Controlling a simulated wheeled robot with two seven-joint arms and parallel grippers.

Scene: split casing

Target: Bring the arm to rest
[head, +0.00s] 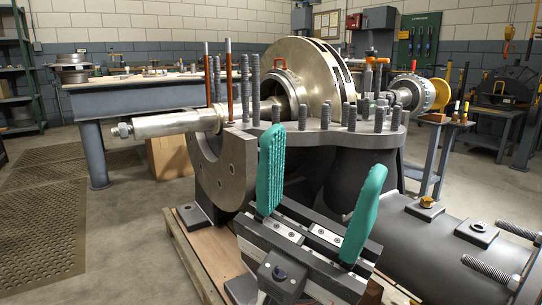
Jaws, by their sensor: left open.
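My left gripper (316,215) shows large in the lower middle of the head view. Its two teal ribbed fingers stand wide apart, with nothing between them. It is in front of the split casing (228,172), a dark grey lower half with several upright studs along its flange. A shaft (168,125) sticks out of the casing to the left, and a big bronze-coloured impeller wheel (305,62) sits in the casing. The left gripper hides part of the casing's front. I cannot tell whether it touches the casing. My right gripper does not show.
The casing stands on a wooden pallet (181,240). A thick grey pipe (440,245) with a studded flange lies at the lower right. A workbench (130,97) with metal parts is behind at the left. Floor with perforated mats (45,210) is clear at the left.

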